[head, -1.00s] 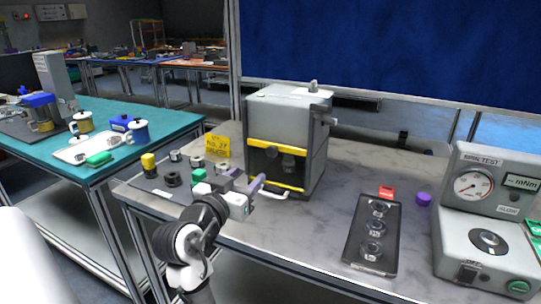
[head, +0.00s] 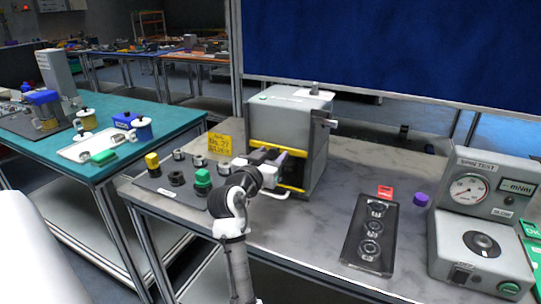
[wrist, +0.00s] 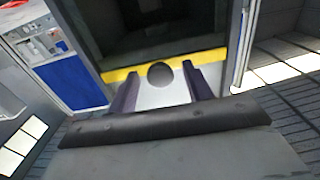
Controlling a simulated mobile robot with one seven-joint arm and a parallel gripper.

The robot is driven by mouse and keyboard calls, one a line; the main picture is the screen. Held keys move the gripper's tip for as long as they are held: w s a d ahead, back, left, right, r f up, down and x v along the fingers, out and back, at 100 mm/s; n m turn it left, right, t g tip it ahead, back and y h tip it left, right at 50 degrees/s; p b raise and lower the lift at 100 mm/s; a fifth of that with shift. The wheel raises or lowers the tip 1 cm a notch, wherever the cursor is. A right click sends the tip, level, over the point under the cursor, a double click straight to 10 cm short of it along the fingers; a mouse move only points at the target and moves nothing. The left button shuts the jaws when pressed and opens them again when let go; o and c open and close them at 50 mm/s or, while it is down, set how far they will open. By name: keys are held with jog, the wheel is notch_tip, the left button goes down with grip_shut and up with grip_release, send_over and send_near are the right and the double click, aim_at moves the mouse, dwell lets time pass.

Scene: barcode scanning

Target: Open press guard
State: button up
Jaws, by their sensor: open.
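The press (head: 312,150) is a grey box on the marble-topped table. Its guard, with a yellow upper bar (head: 290,149) and a yellow lower edge, is across the front and looks down. A white curved handle (head: 277,195) sticks out at its foot. My gripper (head: 272,158) is open, with dark fingers pointing at the guard's front just below the upper bar. In the wrist view the two fingers (wrist: 160,85) are apart, with a yellow bar (wrist: 210,57) across their tips and a dark round shape (wrist: 160,74) between them. Contact cannot be told.
A dark mat (head: 160,184) with several small parts and a yellow sign (head: 219,144) lie left of the press. A black tray (head: 350,246) with round parts and a spin tester (head: 448,240) stand to the right. Bare tabletop lies between press and tray.

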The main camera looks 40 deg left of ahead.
grip_shut()
notch_tip(320, 180, up, 9)
jog(key=p, duration=0.3)
jog(key=shift+p, duration=0.35)
grip_release()
jog(key=shift+s+f, duration=0.1)
jog(key=shift+s, duration=0.05)
